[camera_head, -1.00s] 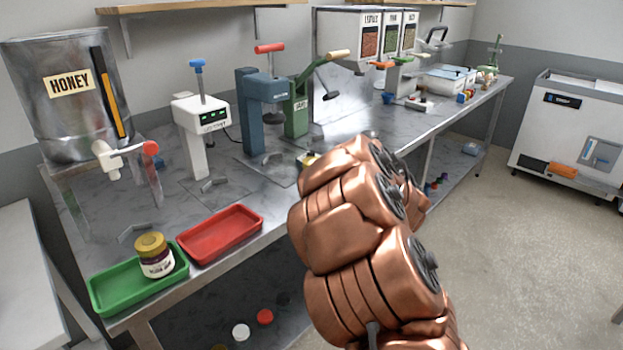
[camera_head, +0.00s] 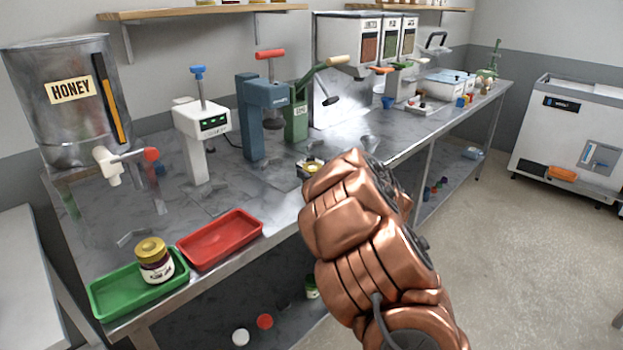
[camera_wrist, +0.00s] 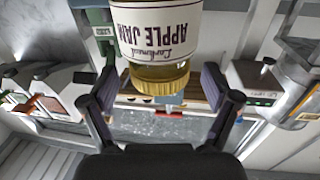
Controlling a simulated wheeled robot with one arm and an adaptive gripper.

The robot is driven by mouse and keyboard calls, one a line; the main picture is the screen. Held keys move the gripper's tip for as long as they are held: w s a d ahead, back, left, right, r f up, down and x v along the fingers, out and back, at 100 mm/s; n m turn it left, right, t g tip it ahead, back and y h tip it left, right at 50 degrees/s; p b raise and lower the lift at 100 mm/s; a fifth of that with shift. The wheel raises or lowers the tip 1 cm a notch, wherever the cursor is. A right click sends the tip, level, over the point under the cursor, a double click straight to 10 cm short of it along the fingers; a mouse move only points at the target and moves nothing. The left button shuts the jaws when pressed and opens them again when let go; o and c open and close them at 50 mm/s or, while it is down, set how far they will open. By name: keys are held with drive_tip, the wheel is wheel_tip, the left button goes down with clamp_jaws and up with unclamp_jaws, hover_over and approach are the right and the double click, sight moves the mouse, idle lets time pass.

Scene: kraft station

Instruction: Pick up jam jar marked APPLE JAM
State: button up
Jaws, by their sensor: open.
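The jar marked APPLE JAM (camera_wrist: 160,28) fills the top middle of the wrist view, its white label upside down in the picture and its gold lid (camera_wrist: 160,80) towards my gripper. My gripper (camera_wrist: 160,88) is open, with one finger on each side of the lid and visible gaps between. The far end of the jar is cut off by the picture edge.
A dark jar with a gold lid (camera_head: 155,262) stands in the green tray (camera_head: 108,296), beside an empty red tray (camera_head: 222,238). A honey tank (camera_head: 60,120), white device (camera_head: 200,120), blue press (camera_head: 250,115) and green press (camera_head: 297,120) line the bench. Loose lids lie below.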

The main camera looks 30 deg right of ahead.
drive_tip(key=shift+w+a, duration=0.1)
drive_tip(key=shift+w, duration=0.65)
drive_tip(key=c, duration=1.6)
